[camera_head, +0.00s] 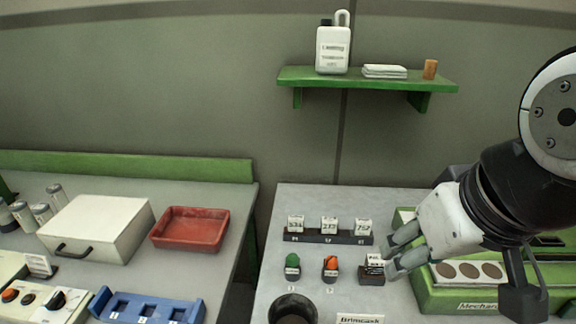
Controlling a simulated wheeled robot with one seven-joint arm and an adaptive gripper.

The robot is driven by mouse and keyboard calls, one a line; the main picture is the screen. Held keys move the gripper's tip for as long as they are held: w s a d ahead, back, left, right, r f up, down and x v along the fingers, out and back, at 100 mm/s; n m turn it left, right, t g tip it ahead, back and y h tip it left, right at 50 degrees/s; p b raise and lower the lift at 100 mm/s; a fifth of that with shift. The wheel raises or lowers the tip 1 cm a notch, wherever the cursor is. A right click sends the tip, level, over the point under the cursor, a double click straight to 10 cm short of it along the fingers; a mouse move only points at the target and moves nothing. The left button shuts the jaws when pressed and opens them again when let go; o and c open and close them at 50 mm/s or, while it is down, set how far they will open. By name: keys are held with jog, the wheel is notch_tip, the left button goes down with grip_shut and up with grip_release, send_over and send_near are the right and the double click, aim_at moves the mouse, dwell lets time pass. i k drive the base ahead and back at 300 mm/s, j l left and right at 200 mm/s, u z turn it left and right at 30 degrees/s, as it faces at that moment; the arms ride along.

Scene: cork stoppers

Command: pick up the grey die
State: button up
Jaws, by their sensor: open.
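I cannot pick out the grey die with certainty. A small dark block with a white labelled top (371,270) stands on the right-hand table, just left of my fingertips; whether it is the die I cannot tell. In the same row to its left stand a green-topped piece (292,263) and an orange-topped piece (330,264). My gripper (391,256) reaches in from the right with its two grey fingers apart, pointing left. Nothing shows between the fingers. They appear close to the dark block, but I cannot tell if they touch it.
A dark rack (300,238) with three white numbered blocks stands behind the row. A dark round pot (275,309) is at the front, and a green machine (440,297) lies beneath my arm. On the left table are a red tray (190,241), white box (70,222) and blue holder (185,300).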

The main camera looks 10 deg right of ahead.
aim_at(362, 227)
jog(key=k+l+z, duration=0.15)
jog(key=l+z, duration=0.75)
jog(key=l, duration=0.1)
